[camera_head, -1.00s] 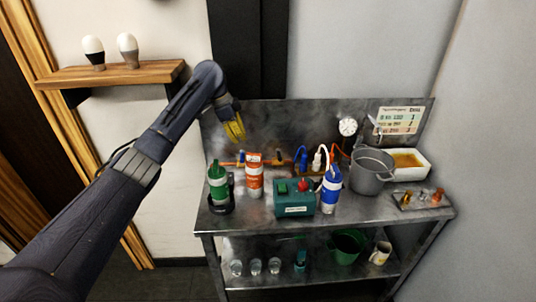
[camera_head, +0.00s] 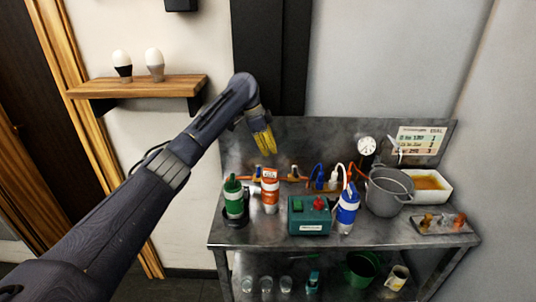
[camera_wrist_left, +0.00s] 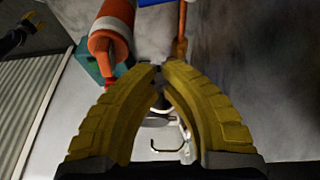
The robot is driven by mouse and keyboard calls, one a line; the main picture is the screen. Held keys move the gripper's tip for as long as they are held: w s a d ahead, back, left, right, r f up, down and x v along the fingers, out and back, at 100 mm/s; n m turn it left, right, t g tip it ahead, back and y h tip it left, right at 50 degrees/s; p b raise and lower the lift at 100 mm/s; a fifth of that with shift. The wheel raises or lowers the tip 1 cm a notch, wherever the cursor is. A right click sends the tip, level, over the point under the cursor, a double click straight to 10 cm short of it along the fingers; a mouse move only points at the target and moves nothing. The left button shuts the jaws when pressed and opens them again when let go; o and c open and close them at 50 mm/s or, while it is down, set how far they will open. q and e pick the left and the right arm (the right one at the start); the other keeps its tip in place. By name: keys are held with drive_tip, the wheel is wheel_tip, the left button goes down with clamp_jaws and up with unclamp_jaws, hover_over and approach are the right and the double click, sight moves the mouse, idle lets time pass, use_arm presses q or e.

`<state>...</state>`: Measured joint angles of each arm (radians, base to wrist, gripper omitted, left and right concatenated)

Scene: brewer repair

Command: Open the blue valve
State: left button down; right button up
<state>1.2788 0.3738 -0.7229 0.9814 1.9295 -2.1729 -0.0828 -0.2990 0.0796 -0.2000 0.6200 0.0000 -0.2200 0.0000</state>
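My left gripper (camera_head: 264,146) has yellow fingers and hangs above the back of the metal bench, over the orange bottle and the copper pipe (camera_head: 294,178). In the left wrist view its fingertips (camera_wrist_left: 162,70) meet or nearly meet, with nothing clearly held. A small blue part (camera_head: 319,176) stands by the pipe, right of the gripper and apart from it; I cannot tell whether it is the blue valve. Another blue patch is at the top of the wrist view. A dark piece with yellow at the wrist view's left edge (camera_wrist_left: 14,38) looks like my right gripper.
The orange and white bottle (camera_head: 270,191) stands close below my left gripper. Nearby are a green bottle (camera_head: 234,197), a teal box (camera_head: 309,214), a blue bottle (camera_head: 347,208) and a metal bucket (camera_head: 388,192). The bench's front left (camera_head: 255,234) is clear.

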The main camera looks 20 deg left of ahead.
sight(259, 171)
use_arm(q)
wheel_tip(259, 171, down, 9)
drive_tip(key=shift+s+a+r, duration=0.15)
drive_tip(key=shift+a+r, duration=0.05)
drive_tip(key=shift+a, duration=0.25)
idle(0.5)
